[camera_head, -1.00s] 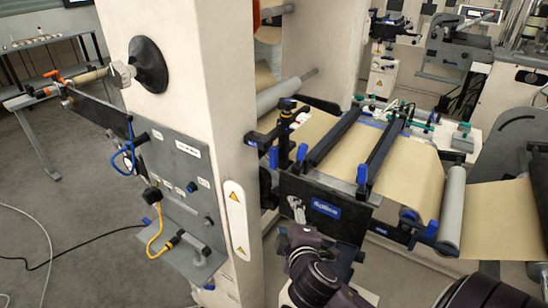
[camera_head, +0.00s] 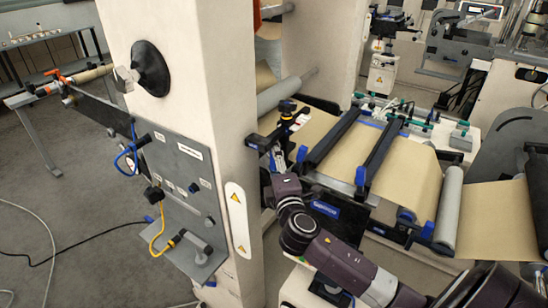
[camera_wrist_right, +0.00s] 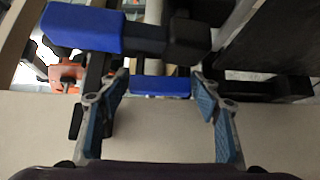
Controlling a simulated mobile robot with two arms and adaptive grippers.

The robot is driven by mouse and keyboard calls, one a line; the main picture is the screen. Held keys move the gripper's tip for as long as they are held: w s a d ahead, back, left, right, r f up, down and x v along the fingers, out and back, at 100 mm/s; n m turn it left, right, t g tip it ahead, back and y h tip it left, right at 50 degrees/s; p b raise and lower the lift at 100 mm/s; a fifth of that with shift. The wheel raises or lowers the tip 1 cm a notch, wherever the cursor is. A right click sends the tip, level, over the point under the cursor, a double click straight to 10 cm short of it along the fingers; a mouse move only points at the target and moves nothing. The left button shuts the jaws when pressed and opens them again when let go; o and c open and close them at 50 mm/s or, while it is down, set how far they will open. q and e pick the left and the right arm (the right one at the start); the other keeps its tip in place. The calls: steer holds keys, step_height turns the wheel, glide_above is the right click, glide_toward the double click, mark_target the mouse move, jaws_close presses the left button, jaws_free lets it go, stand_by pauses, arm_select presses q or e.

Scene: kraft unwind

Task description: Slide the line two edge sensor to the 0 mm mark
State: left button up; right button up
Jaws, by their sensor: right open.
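A dark unit with a round black knob and a white label, which looks like the edge sensor (camera_head: 298,121), stands at the left edge of the brown paper web. My right gripper (camera_head: 276,157) is just below and in front of it, near the pillar. In the right wrist view my right gripper (camera_wrist_right: 160,100) is open, with a blue block (camera_wrist_right: 160,87) showing between its fingers, apart from them as far as I can tell. A larger blue-ended black bar (camera_wrist_right: 82,28) crosses above. The scale and 0 mm mark are not readable. My left gripper is not in view.
A cream pillar (camera_head: 190,60) with a grey control panel (camera_head: 185,185) stands left of the arm. Two black bars (camera_head: 375,155) cross the paper web (camera_head: 415,170), which runs to a grey roller (camera_head: 449,210). An orange part (camera_wrist_right: 65,75) shows beside the left finger.

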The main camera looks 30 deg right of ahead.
steer(key=shift+c, duration=0.4)
steer(key=c, duration=1.4)
steer(key=shift+o, duration=0.2)
steer(key=shift+w+d, duration=0.3)
steer(key=shift+d, duration=0.45)
steer(key=o, duration=1.4)
steer(key=shift+o, duration=0.2)
steer(key=v, duration=1.2)
